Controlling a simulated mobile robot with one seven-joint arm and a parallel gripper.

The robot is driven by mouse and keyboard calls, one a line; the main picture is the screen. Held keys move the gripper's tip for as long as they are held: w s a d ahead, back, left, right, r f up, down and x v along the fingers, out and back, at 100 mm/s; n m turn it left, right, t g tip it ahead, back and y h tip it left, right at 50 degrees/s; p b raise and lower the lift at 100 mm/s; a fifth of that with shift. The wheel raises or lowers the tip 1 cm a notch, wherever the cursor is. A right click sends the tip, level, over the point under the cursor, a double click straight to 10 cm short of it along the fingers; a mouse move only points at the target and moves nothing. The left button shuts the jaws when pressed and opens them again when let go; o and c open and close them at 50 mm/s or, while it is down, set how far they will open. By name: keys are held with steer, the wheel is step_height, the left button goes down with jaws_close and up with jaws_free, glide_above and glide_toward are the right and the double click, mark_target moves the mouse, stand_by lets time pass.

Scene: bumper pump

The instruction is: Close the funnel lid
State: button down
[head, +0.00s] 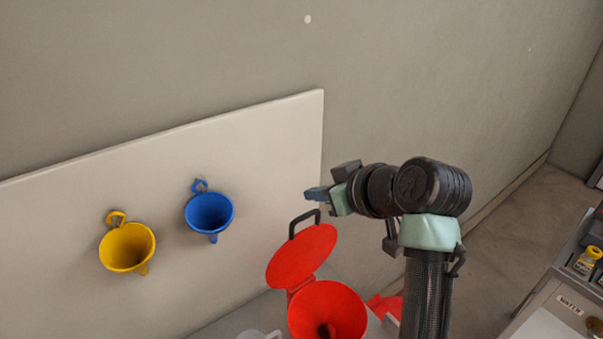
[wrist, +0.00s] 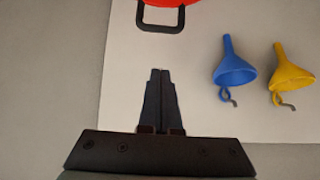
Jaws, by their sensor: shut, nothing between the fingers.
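The red funnel (head: 327,312) stands at the bottom of the head view with its mouth facing up. Its red lid (head: 301,257) is hinged open, tilted up at the back left side of the funnel. A black loop handle (head: 305,222) sticks up from the lid's upper edge. My gripper (head: 309,194) is shut and empty, just above the handle in the head view. In the wrist view my gripper (wrist: 160,72) points toward the black handle (wrist: 161,29), with a visible gap between them. Only a red edge of the lid (wrist: 168,3) shows there.
A blue funnel (head: 209,212) and a yellow funnel (head: 127,247) hang on a pale wall panel (head: 270,140) to the left. A grey wall stands behind. A bench with a yellow-capped bottle (head: 587,262) is at the far right. Open floor lies between.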

mark_target(303, 215)
steer(key=shift+w+a+f+p, duration=0.4)
steer(key=shift+w+f+p, duration=0.15)
steer(key=shift+f+p, duration=0.45)
steer(key=shift+w+a+f+p, duration=0.45)
steer(key=shift+f+p, duration=0.3)
steer(key=shift+f, duration=0.5)
steer(key=shift+w+a+f+p, duration=0.3)
steer(key=shift+w+f+p, duration=0.3)
steer(key=shift+f+p, duration=0.4)
steer(key=shift+f, duration=0.15)
steer(key=shift+f+b, duration=0.1)
steer(key=shift+b, duration=0.25)
